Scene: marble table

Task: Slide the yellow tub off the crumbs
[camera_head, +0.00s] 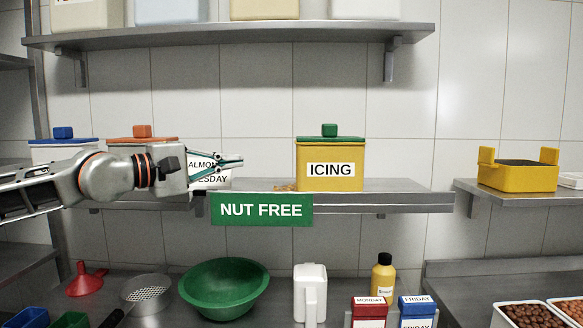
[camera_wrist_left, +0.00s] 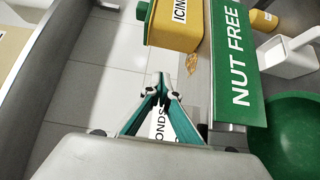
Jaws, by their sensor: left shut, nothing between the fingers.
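The yellow tub (camera_head: 314,183) is labelled ICING, has a green lid and stands upright on the middle shelf. The brownish crumbs (camera_head: 285,188) show at the tub's left edge; whether more lie under it is hidden. In the left wrist view the tub (camera_wrist_left: 180,38) is at the top, with the crumbs (camera_wrist_left: 192,63) just below it. My left gripper (camera_head: 241,160) is shut and empty, left of the tub and apart from it. Its closed fingertips (camera_wrist_left: 158,84) also show in the left wrist view. My right gripper is in neither view.
A green NUT FREE sign (camera_head: 262,209) hangs on the shelf front below the crumbs. The shelf (camera_head: 405,200) right of the yellow tub is clear. An upper shelf (camera_head: 240,38) runs overhead.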

